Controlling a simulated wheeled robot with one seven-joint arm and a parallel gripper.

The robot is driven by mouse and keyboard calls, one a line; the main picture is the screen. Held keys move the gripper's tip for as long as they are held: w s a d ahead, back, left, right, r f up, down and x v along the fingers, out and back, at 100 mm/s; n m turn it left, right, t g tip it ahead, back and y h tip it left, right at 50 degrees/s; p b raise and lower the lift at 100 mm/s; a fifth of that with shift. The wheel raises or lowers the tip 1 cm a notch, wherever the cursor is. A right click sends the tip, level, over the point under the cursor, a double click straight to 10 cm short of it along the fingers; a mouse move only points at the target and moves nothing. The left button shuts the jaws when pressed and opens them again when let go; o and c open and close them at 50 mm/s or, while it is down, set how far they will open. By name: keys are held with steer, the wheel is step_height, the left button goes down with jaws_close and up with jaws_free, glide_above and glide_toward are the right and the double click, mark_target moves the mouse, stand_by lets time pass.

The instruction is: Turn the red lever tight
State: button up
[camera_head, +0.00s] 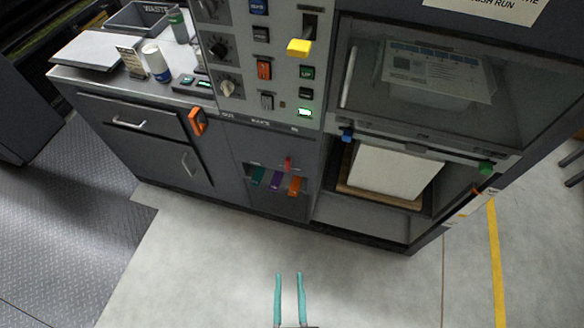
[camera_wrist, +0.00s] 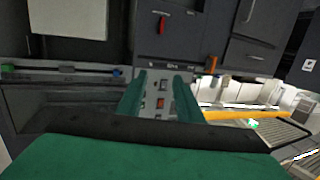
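The small red lever (camera_head: 288,164) stands upright on the recessed lower panel of the dark grey machine, above a teal, a purple and an orange handle. In the wrist view the red lever (camera_wrist: 162,24) hangs near the top centre, as that view is turned over. My gripper (camera_head: 289,274) has two teal fingers, seen at the bottom centre of the head view, well short of the panel. The fingers also show in the wrist view (camera_wrist: 160,77), with a clear gap and nothing between them. My gripper is open and does not touch the lever.
An orange handle (camera_head: 198,121) sits on the panel edge left of the recess. A yellow knob (camera_head: 298,47) sticks out above. An open bay with a white paper stack (camera_head: 385,172) is at the right. The floor (camera_head: 220,270) in front is clear.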

steer(key=w+f+m+t+h, duration=0.1)
steer(key=w+f, duration=0.3)
steer(key=w, duration=0.5)
steer(key=w+f+m+t+h, duration=0.15)
steer(key=w+f, duration=0.25)
steer(key=w, duration=0.4)
steer(key=m+g+h, duration=0.1)
steer(key=g+h, duration=0.1)
steer(key=h, duration=0.1)
glide_toward(287, 166)
steer(key=x, duration=0.9)
jaws_close()
